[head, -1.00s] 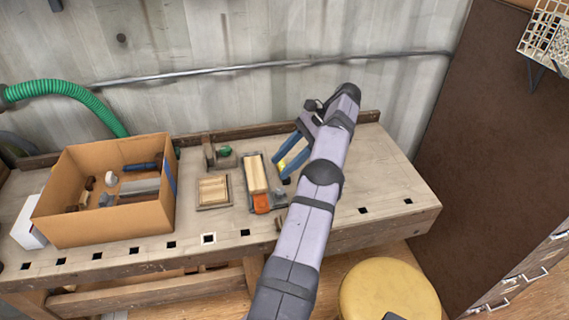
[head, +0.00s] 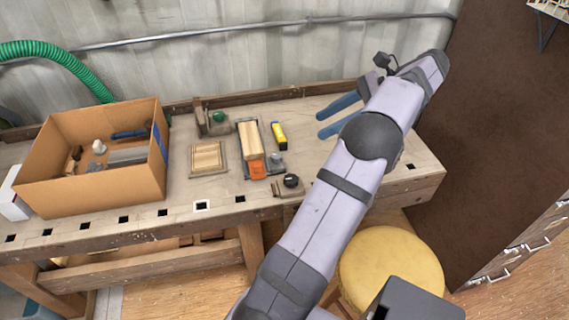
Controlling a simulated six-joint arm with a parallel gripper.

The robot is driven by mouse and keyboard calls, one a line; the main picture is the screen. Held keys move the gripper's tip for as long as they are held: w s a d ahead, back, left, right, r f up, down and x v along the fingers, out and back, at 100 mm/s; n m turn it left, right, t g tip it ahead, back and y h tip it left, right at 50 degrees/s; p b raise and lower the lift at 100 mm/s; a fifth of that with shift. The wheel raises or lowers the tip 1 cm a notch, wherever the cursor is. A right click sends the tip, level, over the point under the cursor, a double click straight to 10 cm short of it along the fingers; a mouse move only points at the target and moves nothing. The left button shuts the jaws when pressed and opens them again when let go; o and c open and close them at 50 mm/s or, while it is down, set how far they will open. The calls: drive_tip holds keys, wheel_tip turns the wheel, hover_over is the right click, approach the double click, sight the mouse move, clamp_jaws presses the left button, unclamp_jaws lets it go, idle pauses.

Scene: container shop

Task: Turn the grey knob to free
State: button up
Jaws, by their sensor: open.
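A dark grey to black round knob (head: 291,181) sits on a small light base at the bench's front edge. Its setting is too small to read. A smaller light grey round piece (head: 277,158) stands on a dark plate just behind it; I cannot tell for sure which of the two is the grey knob. My gripper (head: 319,125) has two blue fingers, open and empty, pointing left above the right part of the bench. It is up and to the right of both pieces, touching neither.
A yellow block with dark ends (head: 279,135) stands near the wooden block with an orange end (head: 250,140). A wooden panel (head: 208,158), a green knob (head: 219,117) and a cardboard box (head: 95,190) lie left. The right bench top is clear. A yellow stool (head: 390,265) stands in front.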

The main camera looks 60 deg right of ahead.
sight(281, 158)
drive_tip(key=w+a+f+m+t+h, duration=0.1)
drive_tip(key=a+f+m+t, duration=0.1)
drive_tip(key=w+a+f+m+t+h, duration=0.1)
drive_tip(key=w+a+f+m, duration=0.1)
drive_tip(key=f, duration=0.1)
drive_tip(key=w+a+f+m+t+h, duration=0.1)
drive_tip(key=w+f+m+t, duration=0.1)
drive_tip(key=f, duration=0.1)
drive_tip(key=shift+a+m+t+b, duration=0.3)
drive_tip(key=shift+a+b, duration=0.1)
drive_tip(key=f, duration=0.1)
drive_tip(key=f+m+h, duration=0.1)
drive_tip(key=f+h, duration=0.1)
drive_tip(key=f, duration=0.1)
drive_tip(key=shift+w+m, duration=0.25)
drive_tip(key=shift+m, duration=0.15)
drive_tip(key=shift+s+d+f+g+h, duration=0.25)
drive_tip(key=shift+d+f+h, duration=0.2)
drive_tip(key=shift+d, duration=0.2)
drive_tip(key=shift+s+d+f+g+h, duration=0.1)
drive_tip(key=shift+d+f+g+h, duration=0.15)
drive_tip(key=shift+d+f+h, duration=0.25)
drive_tip(key=shift+s+d+f, duration=0.1)
drive_tip(key=shift+d+f, duration=0.05)
drive_tip(key=shift+d, duration=0.15)
drive_tip(key=shift+n, duration=0.3)
drive_tip(key=shift+p+x, duration=0.3)
drive_tip(key=shift+x, duration=3.4)
drive_tip(key=shift+a, duration=0.15)
